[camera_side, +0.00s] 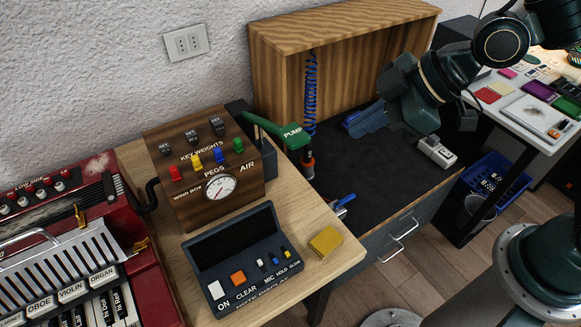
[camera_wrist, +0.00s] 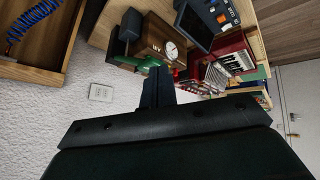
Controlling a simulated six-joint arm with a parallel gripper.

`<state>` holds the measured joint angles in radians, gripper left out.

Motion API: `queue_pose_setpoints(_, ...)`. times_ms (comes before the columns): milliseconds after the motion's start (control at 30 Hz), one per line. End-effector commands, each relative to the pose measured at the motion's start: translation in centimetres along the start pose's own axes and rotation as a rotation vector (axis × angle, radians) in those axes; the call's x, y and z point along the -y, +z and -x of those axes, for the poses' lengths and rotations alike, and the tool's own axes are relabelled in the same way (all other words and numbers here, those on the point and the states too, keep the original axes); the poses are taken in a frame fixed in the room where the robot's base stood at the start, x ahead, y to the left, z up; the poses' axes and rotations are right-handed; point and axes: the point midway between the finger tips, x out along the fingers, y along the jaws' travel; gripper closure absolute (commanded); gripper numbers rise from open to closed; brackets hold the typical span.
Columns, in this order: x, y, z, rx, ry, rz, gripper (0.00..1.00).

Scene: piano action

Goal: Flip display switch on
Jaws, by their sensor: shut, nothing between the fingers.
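The dark note display box (camera_side: 232,238) lies on the wooden desk with its dark screen tilted up. A white switch (camera_side: 216,290) labelled ON sits at its lower left, next to an orange CLEAR button (camera_side: 238,278). Its exact on/off position is hard to tell. The display also shows at the top of the wrist view (camera_wrist: 195,27). My gripper (camera_side: 352,124) is over the dark bench surface, right of and behind the display and well apart from it. In the wrist view my gripper's fingers (camera_wrist: 157,84) are together and empty.
A wooden box (camera_side: 166,205) with weights, coloured pegs and a gauge stands behind the display. A green pump handle (camera_side: 290,134) stands between it and my gripper. A yellow block (camera_side: 325,241) lies right of the display. A red accordion (camera_side: 75,245) is at left.

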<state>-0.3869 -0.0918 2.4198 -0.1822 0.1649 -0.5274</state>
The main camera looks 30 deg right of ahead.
Motion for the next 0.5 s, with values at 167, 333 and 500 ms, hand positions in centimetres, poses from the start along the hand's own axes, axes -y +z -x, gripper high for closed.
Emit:
queue_pose_setpoints(167, 2.2, -1.6, -3.4, -0.049, -0.055, 0.120, 1.00)
queue_pose_setpoints(333, 4.6, -3.0, -6.3, -0.101, -0.097, 0.224, 1.00)
queue_pose_setpoints(500, 7.3, -3.9, -9.1, -0.155, -0.135, 0.323, 1.00)
